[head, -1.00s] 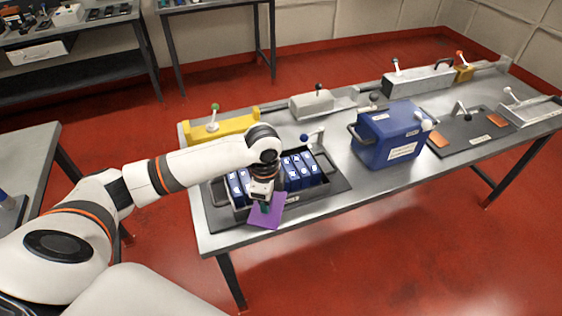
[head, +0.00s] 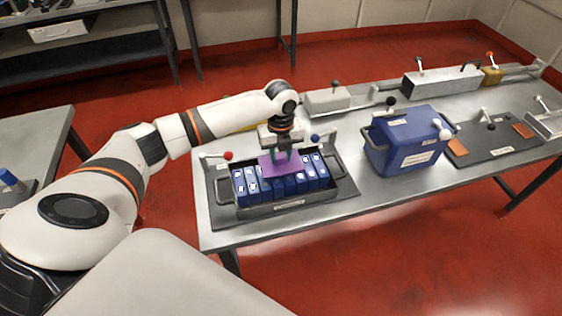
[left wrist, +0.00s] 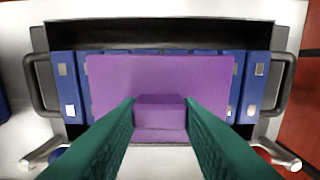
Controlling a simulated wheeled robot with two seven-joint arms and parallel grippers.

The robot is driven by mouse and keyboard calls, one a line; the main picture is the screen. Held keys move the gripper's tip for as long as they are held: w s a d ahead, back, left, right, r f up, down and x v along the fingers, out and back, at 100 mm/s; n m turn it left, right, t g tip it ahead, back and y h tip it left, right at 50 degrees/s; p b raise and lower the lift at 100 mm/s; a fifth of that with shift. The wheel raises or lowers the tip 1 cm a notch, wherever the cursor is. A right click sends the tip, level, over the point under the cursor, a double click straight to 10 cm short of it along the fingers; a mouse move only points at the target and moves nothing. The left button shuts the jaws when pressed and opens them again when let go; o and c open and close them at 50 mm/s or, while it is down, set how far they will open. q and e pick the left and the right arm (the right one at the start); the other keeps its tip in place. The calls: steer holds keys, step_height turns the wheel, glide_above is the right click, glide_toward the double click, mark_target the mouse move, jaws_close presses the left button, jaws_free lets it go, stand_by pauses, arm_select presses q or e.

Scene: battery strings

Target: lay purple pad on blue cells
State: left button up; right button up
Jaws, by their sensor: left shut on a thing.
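My left gripper (head: 280,153) is shut on the raised tab of the purple pad (head: 281,167) and holds the pad roughly level over the middle of the row of blue cells (head: 240,187). The cells stand in a dark tray with side handles (head: 262,210). In the left wrist view the green fingers (left wrist: 160,104) are on either side of the tab, and the pad (left wrist: 160,75) hides most of the middle cells. End cells (left wrist: 68,85) show at both sides. Whether the pad touches the cell tops I cannot tell. My right gripper is not in view.
The tray sits on a dark mat (head: 340,198) on the metal bench (head: 350,212). Lever clamps with a red knob (head: 228,155) and a blue knob (head: 315,138) stand behind it. A blue box (head: 405,140) stands to the right.

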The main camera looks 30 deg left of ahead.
mark_target(281, 163)
arm_select(q)
step_height(281, 163, down, 4)
steer(key=shift+r+p, duration=0.15)
steer(key=shift+p, duration=0.2)
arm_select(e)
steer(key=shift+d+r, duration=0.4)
arm_select(q)
steer(key=shift+f, duration=0.25)
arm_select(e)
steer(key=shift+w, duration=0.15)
arm_select(q)
steer(key=o, duration=1)
steer(key=shift+r, duration=0.25)
step_height(281, 163, up, 12)
steer(key=shift+f+b, duration=0.1)
steer(key=shift+b, duration=0.8)
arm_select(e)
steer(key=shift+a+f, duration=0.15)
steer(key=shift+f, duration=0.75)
arm_select(q)
steer(key=shift+d, duration=0.15)
